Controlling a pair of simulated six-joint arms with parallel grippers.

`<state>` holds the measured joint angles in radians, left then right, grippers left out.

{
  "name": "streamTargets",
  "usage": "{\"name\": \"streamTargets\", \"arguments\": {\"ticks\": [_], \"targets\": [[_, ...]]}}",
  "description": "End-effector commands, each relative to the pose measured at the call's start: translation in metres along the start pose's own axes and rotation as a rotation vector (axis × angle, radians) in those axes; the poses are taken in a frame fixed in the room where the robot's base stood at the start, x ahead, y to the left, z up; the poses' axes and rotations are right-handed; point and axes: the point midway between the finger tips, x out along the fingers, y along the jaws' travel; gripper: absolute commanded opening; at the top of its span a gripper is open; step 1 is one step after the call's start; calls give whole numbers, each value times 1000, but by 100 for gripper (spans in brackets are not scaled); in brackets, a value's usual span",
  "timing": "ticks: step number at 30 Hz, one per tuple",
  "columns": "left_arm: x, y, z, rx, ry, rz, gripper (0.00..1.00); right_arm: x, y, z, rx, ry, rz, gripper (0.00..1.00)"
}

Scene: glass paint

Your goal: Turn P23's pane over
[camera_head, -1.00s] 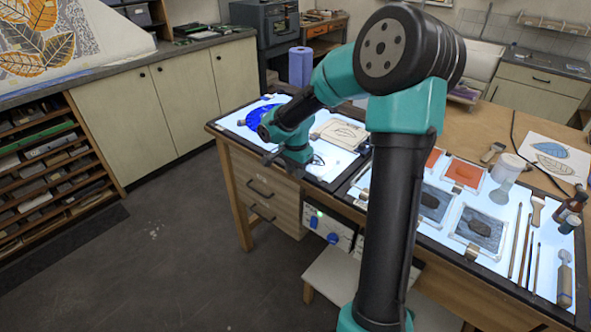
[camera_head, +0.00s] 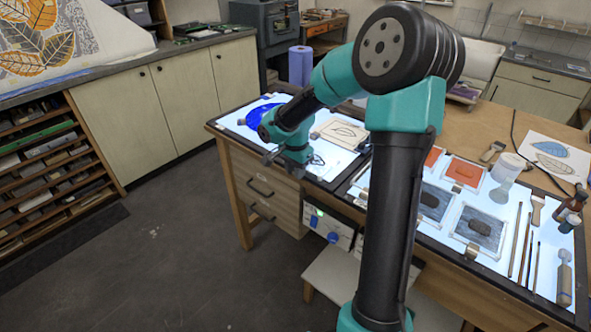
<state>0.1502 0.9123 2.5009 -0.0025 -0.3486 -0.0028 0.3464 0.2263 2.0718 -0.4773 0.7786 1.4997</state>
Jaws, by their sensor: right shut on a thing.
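My right arm comes up through the middle and bends left over the far light table. Its gripper (camera_head: 302,172) is low over the table's near edge, mostly hidden behind my own wrist. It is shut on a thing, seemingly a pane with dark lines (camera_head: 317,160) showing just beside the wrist. I cannot read any label, so I cannot tell which pane is P23's. A cream pane with a leaf outline (camera_head: 342,133) lies on the lit surface to the right. My left gripper is not in view.
A blue roll (camera_head: 300,66) stands behind the far table.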

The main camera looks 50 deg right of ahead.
Motion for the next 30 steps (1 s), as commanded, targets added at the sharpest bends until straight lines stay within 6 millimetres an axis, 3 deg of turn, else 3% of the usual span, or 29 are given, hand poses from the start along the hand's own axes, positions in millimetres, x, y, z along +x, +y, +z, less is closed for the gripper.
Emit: {"name": "streamTargets", "arguments": {"ticks": [12,13,21,30], "targets": [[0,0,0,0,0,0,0,3,0,0,0,0,0,1],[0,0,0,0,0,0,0,3,0,0,0,0,0,28],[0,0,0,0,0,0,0,3,0,0,0,0,0,54],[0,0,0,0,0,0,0,3,0,0,0,0,0,57]]}}
